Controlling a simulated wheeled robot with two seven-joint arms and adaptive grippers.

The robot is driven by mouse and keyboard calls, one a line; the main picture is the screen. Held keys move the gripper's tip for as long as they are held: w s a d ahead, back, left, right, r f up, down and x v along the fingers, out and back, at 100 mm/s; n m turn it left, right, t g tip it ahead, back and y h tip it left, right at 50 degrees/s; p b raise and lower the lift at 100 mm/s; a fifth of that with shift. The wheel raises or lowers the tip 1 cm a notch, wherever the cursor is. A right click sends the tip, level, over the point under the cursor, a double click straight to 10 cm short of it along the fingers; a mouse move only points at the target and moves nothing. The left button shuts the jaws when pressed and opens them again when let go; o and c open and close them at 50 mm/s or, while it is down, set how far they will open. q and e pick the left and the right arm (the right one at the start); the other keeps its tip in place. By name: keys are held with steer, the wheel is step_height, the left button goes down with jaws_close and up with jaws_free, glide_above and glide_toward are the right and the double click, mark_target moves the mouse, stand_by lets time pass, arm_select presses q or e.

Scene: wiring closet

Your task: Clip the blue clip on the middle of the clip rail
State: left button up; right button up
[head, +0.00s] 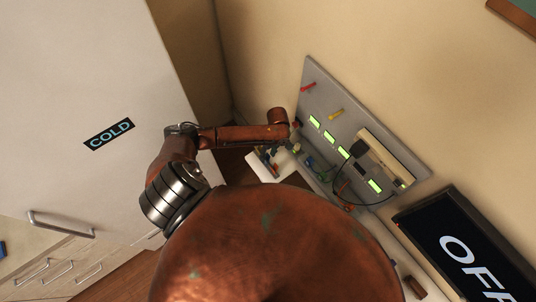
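A small blue item (310,162), which looks like the blue clip, is low in front of the grey wall panel (318,77). Its exact support is too small to make out. I cannot clearly tell which strip is the clip rail. My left arm reaches in from the left, and my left gripper (293,143) is small and dark near the panel's lower left edge, to the left of the blue item. Its fingers are too small to show open or shut. A large copper part of mine hides the lower middle. My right gripper is not in view.
A beige power strip (387,157) holds a black plug with a looping cable. A white COLD cabinet (85,75) stands left; an OFF screen (470,255) is lower right.

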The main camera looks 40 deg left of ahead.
arm_select(q)
steer(key=shift+o, duration=1.2)
steer(key=shift+s, duration=0.1)
steer(key=shift+r, duration=2.25)
step_height(320, 180, up, 12)
steer(key=w, duration=0.2)
steer(key=shift+d, duration=0.25)
